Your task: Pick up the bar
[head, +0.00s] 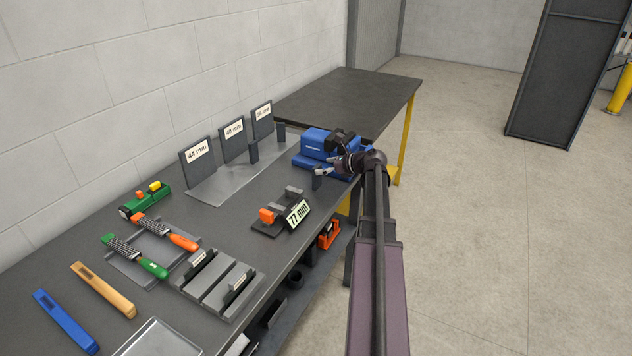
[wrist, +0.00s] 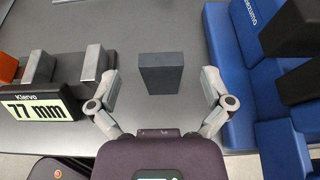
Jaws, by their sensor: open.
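A dark grey bar (head: 317,181) stands on the workbench in front of the blue machine. In the wrist view the bar (wrist: 161,73) is a dark block between and beyond my two fingers, with a gap on each side. My gripper (head: 326,164) is open and empty in the head view, right at the bar's upper part. In the wrist view my gripper (wrist: 158,88) has its fingers spread either side of the bar, and I see no contact. The lower part of the bar is partly hard to see in the head view.
The blue machine (head: 316,143) stands close behind my gripper. A gauge with a "77 mm" display (head: 299,214) is to the left. Upright plates with mm labels (head: 197,158) stand on a metal sheet (head: 217,186). Green and orange tools (head: 168,232) lie further left.

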